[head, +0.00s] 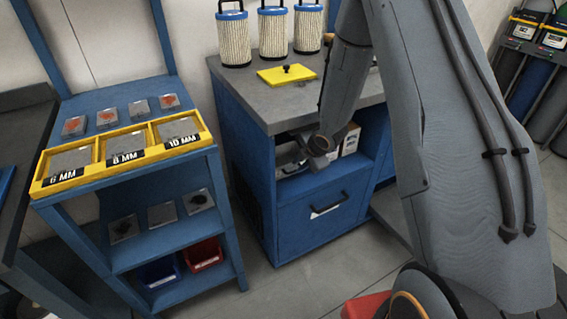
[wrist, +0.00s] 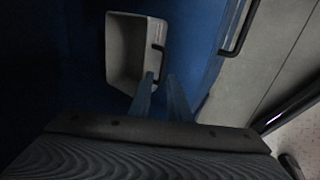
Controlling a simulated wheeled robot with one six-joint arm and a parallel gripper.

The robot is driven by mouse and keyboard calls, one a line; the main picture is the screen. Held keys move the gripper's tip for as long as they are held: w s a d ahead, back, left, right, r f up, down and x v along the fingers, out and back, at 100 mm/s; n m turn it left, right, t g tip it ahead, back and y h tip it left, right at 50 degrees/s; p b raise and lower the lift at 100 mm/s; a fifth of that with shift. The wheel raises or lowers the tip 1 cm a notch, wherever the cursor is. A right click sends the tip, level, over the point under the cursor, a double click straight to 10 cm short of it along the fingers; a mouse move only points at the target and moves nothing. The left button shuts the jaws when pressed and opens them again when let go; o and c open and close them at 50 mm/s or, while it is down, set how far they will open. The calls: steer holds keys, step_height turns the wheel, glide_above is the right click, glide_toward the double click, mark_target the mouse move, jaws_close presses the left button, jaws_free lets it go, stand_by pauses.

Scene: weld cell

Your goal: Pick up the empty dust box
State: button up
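The dust box (wrist: 114,50) is a pale grey, open-topped box with a dark handle on its right side in the wrist view. Its visible inside looks empty. In the head view a grey box (head: 290,157) sits on the open shelf of the blue cabinet, partly hidden by my arm. My gripper (wrist: 160,78) is open at the box's lower right corner. The left finger overlaps the corner near the handle and the right finger is outside it. I cannot tell whether they touch. In the head view my arm reaches into the shelf opening and the fingertips are not clear.
The cabinet's grey top (head: 290,104) lies above the shelf and a drawer (head: 326,213) with a handle below it. Several filter canisters (head: 272,32) and a yellow plate (head: 287,75) stand on top. A blue rack (head: 160,248) stands left. A white box (head: 351,139) is right of my gripper.

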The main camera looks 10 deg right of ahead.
steer(key=shift+d+p+x, duration=0.2)
steer(key=shift+p+x, duration=0.05)
steer(key=shift+x, duration=1.15)
steer(key=shift+d+p+x, duration=0.15)
steer(key=shift+p+x, duration=0.05)
steer(key=shift+x, duration=1.2)
steer(key=shift+s+f, duration=0.1)
steer(key=shift+c, duration=0.3)
jaws_close()
